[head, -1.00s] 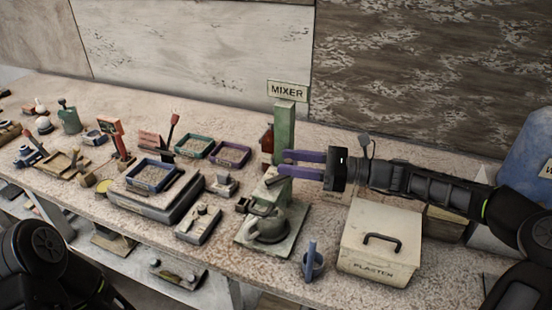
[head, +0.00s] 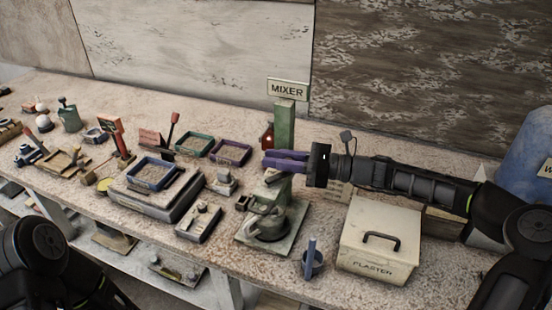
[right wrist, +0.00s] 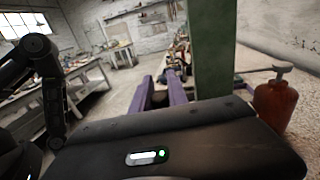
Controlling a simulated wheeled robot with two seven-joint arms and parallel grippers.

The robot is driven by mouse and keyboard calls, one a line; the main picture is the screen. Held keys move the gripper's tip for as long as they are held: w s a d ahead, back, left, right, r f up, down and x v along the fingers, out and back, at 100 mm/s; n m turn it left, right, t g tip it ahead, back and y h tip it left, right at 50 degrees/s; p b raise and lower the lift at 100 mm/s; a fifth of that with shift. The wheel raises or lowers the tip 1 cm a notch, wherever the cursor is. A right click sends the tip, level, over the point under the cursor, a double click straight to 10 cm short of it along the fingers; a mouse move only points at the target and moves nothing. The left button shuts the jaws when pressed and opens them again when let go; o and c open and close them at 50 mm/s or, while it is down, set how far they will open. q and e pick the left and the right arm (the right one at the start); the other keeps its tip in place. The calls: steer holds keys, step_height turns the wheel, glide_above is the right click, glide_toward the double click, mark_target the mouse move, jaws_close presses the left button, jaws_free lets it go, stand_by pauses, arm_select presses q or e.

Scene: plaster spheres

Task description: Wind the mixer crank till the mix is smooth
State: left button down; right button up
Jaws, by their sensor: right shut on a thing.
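The mixer (head: 284,125) is a green upright post with a MIXER sign (head: 288,89) on top. A grey-green bowl (head: 268,228) stands on its base plate (head: 250,243). My right gripper (head: 268,160) reaches in from the right, its purple fingers level in front of the post, above the bowl. It is shut on the crank, which is mostly hidden by the fingers. The right wrist view shows the purple fingers (right wrist: 162,92) beside the green post (right wrist: 213,50). The mix inside the bowl cannot be seen. My left gripper is out of view.
Trays, including a blue-rimmed one (head: 152,174), crowd the bench to the left.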

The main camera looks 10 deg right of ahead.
jaws_close()
steer(key=shift+w+a+r+n+g+y+p, duration=0.2)
steer(key=shift+n+g+y+p, duration=0.1)
steer(key=shift+n+g+p, duration=0.5)
steer(key=shift+w+a+f+n+g+y, duration=0.15)
steer(key=shift+n+g, duration=0.25)
steer(key=shift+g, duration=0.4)
steer(key=shift+s+a+f+n+g+y, duration=0.15)
steer(key=shift+n+g, duration=0.25)
steer(key=shift+g, duration=0.4)
steer(key=o, duration=0.7)
jaws_free()
steer(key=shift+d+r, duration=0.1)
steer(key=shift+r, duration=0.05)
steer(key=shift+o, duration=0.2)
